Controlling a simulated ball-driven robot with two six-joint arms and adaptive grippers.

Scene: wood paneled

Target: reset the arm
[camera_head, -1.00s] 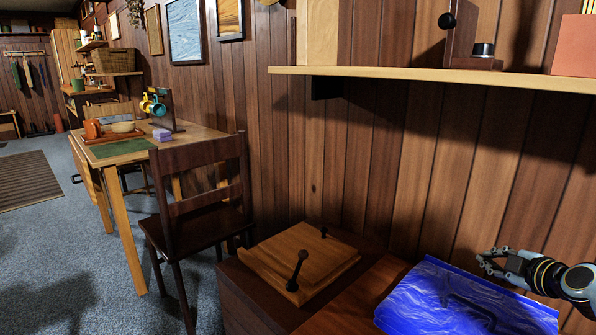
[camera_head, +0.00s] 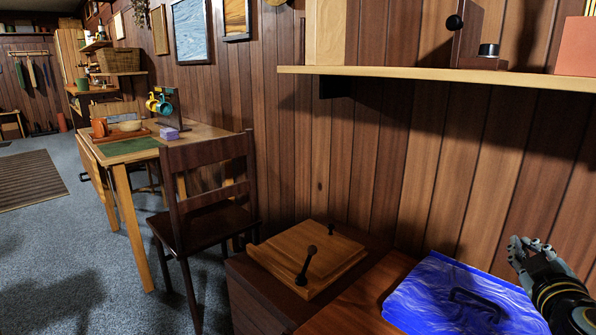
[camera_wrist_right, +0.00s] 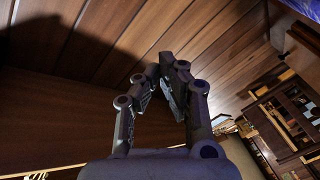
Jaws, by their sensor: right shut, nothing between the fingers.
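My right gripper (camera_head: 528,248) is at the right edge of the head view, above and beside the blue lidded box. Its fingers point up toward the wood-paneled wall. In the right wrist view the gripper (camera_wrist_right: 167,70) has its fingertips close together, with nothing held between them. My left gripper is not in view.
A blue box with a dark handle (camera_head: 455,290) and a wooden board with dark knobs (camera_head: 310,255) are on the low cabinet. A shelf (camera_head: 420,74) juts from the wall above. A dark chair (camera_head: 205,215) and a table (camera_head: 190,133) stand left.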

